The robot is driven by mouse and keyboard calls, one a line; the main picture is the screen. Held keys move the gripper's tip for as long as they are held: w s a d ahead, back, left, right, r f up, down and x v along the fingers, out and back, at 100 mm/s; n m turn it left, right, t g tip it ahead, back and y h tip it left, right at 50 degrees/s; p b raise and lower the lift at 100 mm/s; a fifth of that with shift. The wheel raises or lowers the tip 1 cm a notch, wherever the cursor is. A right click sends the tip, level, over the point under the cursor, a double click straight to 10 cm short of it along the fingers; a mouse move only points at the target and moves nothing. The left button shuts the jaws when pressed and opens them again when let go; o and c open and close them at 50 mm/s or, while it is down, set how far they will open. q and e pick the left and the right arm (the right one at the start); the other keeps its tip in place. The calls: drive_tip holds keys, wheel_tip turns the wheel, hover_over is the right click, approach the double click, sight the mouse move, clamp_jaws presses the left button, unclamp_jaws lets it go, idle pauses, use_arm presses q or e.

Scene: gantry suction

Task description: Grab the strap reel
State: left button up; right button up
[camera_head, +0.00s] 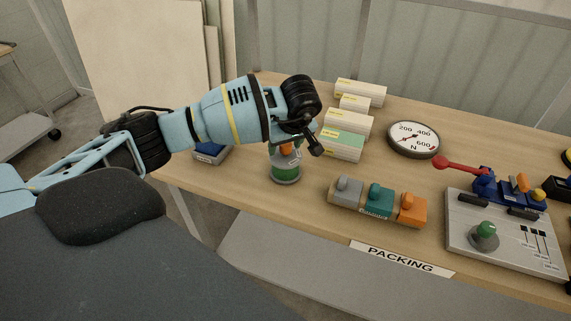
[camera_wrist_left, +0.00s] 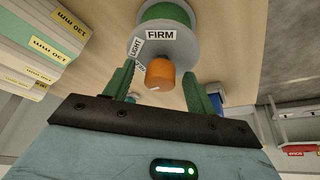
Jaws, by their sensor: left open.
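The strap reel (camera_head: 285,170) stands upright near the table's left front edge, with a green drum, grey flanges and an orange knob on top. In the left wrist view the reel (camera_wrist_left: 166,14) shows its grey flange marked FIRM and LIGHT, and its orange knob (camera_wrist_left: 160,74). My left gripper (camera_head: 298,142) is above the reel, partly hiding its top in the head view. Its two green fingers (camera_wrist_left: 157,82) are open, one on each side of the knob in the picture. I cannot tell whether they touch it. My right gripper is not in view.
Cream boxes (camera_head: 346,122) stand behind the reel. A block with grey, teal and orange parts (camera_head: 376,203) lies to its right. A dial (camera_head: 414,139) and a grey control panel (camera_head: 505,236) are farther right. A blue item (camera_head: 211,153) is at the left.

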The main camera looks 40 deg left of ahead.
use_arm(q)
drive_tip(key=shift+c, duration=0.2)
clamp_jaws()
drive_tip(key=shift+r, duration=0.15)
idle(0.3)
drive_tip(key=shift+w+r, duration=0.1)
drive_tip(key=shift+r, duration=0.45)
wheel_tip(320, 180, up, 3)
drive_tip(key=shift+f, duration=0.15)
drive_tip(key=s+d, duration=0.2)
drive_tip(key=s, duration=0.5)
drive_tip(key=s+d+r, duration=0.1)
drive_tip(key=s+d, duration=0.2)
drive_tip(key=s, duration=0.5)
drive_tip(key=shift+s, duration=0.15)
